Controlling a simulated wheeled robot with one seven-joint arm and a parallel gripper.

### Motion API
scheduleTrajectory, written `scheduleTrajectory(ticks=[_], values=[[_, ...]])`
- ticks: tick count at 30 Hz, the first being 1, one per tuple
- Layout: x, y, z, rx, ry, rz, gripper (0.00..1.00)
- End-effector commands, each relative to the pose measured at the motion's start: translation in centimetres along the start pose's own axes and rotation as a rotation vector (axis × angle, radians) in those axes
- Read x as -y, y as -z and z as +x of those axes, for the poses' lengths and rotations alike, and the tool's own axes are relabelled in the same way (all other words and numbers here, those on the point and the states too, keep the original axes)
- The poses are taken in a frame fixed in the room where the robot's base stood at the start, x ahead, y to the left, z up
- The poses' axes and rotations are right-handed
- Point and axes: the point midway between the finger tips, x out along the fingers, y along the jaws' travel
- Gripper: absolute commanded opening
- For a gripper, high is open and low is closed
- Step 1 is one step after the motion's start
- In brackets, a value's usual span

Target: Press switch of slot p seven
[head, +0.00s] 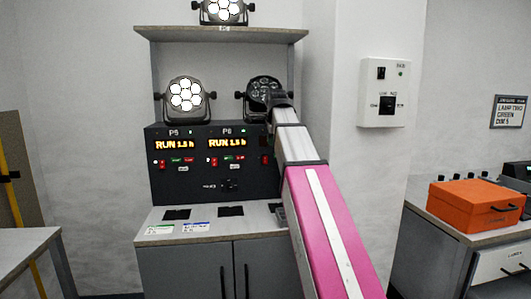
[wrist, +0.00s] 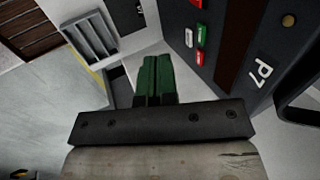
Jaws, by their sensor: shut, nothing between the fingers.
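The dark control panel (head: 215,188) carries slots P5 and P6 in the head view, with lit orange displays. Slot P7 is mostly hidden behind my arm; a bit of its red (head: 265,160) shows beside it. In the wrist view the P7 label (wrist: 264,72) is at right, beside a dark display. A red switch (wrist: 195,3) is cut by the top edge, followed by a green button (wrist: 201,30) and a red button (wrist: 200,56). My gripper (wrist: 158,62) is shut and empty, its green fingers left of and apart from these controls. The head view hides its fingertips.
Two par lamps stand on the panel: one lit (head: 186,97), one dark (head: 264,90). The cabinet top (head: 190,213) below holds dark plates and cards. A white wall box (head: 385,92) is right of my arm. An orange toolbox (head: 475,200) sits on the right counter.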

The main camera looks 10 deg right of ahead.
Motion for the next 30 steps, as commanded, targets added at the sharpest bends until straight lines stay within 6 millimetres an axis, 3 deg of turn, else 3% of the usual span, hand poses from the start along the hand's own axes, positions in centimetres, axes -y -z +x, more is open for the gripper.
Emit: scheduleTrajectory(ticks=[17, 30], values=[[0.0, 0.0, 0.4, 0.0, 0.0, 0.001, 0.0], [0.0, 0.0, 6.6, 0.0, -0.001, 0.001, 0.0]])
